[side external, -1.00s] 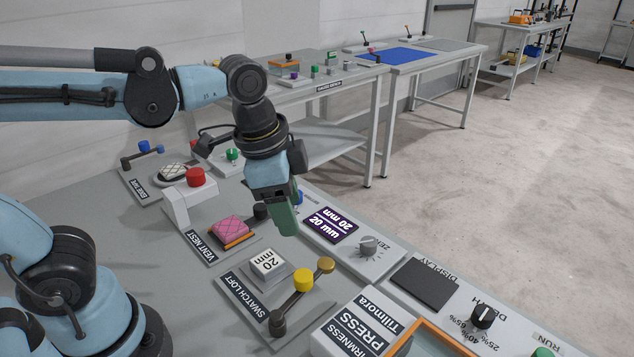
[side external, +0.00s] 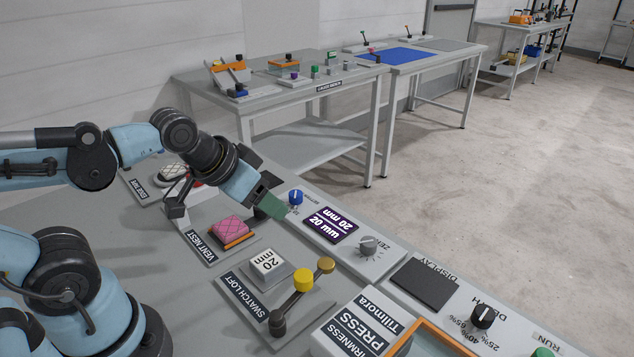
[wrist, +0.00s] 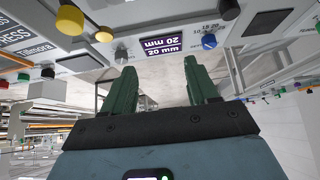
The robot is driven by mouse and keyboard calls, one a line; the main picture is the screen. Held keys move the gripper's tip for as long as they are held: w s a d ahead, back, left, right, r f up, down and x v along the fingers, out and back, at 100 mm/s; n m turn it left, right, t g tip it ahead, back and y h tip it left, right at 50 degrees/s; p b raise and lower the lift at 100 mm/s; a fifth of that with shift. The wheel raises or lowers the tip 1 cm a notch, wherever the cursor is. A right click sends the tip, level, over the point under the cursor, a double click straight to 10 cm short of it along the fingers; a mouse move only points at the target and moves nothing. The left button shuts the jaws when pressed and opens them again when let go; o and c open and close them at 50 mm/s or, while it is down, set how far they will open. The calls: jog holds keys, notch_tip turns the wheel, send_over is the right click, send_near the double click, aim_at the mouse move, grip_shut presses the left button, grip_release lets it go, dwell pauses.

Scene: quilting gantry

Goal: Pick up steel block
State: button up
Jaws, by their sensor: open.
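A pale grey block marked "20 mm" (side external: 268,263) sits on the SWATCH LOFT plate (side external: 240,298); it looks like the steel block, though its metal is not certain. My gripper (side external: 273,208) is above and behind this block in the side view, beyond the pink pad, tilted down to the right. In the wrist view its two green fingers (wrist: 161,75) are spread apart with nothing between them. I cannot make out the block in the wrist view.
A yellow-knobbed lever (side external: 303,280) stands just right of the block. A pink quilted pad (side external: 231,230) lies on the VENT NEST plate. A "20 mm" display (side external: 330,225), a blue knob (side external: 295,197) and a grey dial (side external: 368,246) line the panel near my gripper.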

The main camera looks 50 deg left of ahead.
aim_at(267, 261)
jog(key=shift+o, duration=0.4)
jog(key=o, duration=0.4)
jog(key=shift+s+d+f+m+g, duration=0.15)
jog(key=shift+f+m+g, duration=1.05)
jog(key=shift+f+m, duration=1.35)
jog(key=shift+s+f+m+g, duration=0.15)
jog(key=shift+f+m+g, duration=1.25)
jog(key=shift+m, duration=2.05)
jog(key=shift+s+d+f+m+g, duration=0.15)
jog(key=shift+f+m+g, duration=0.85)
jog(key=shift+f+m, duration=1.65)
